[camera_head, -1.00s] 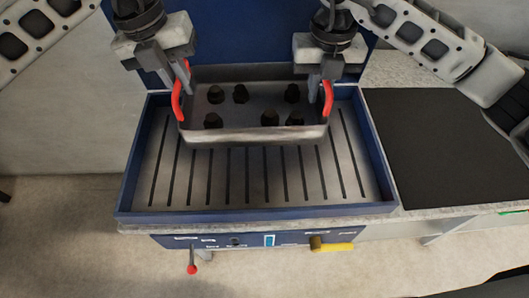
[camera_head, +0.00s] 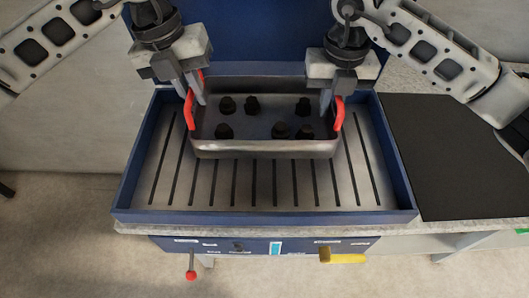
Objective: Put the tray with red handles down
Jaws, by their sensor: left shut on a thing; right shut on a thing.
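The grey metal tray (camera_head: 264,149) with red handles holds several dark knob-like pieces. It is over the back part of a slotted metal bed (camera_head: 262,190) with a blue rim. My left gripper (camera_head: 193,100) is shut on the tray's left red handle (camera_head: 189,110). My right gripper (camera_head: 331,104) is shut on its right red handle (camera_head: 339,113). The tray looks level. I cannot tell whether its underside touches the slotted bed, as its front wall hides that.
The blue rim (camera_head: 265,217) surrounds the bed, and a blue panel (camera_head: 255,45) rises behind. A black mat (camera_head: 450,155) lies on the counter to the right. Below the front edge are a red-tipped lever (camera_head: 191,272) and a yellow handle (camera_head: 347,258). The front slats are bare.

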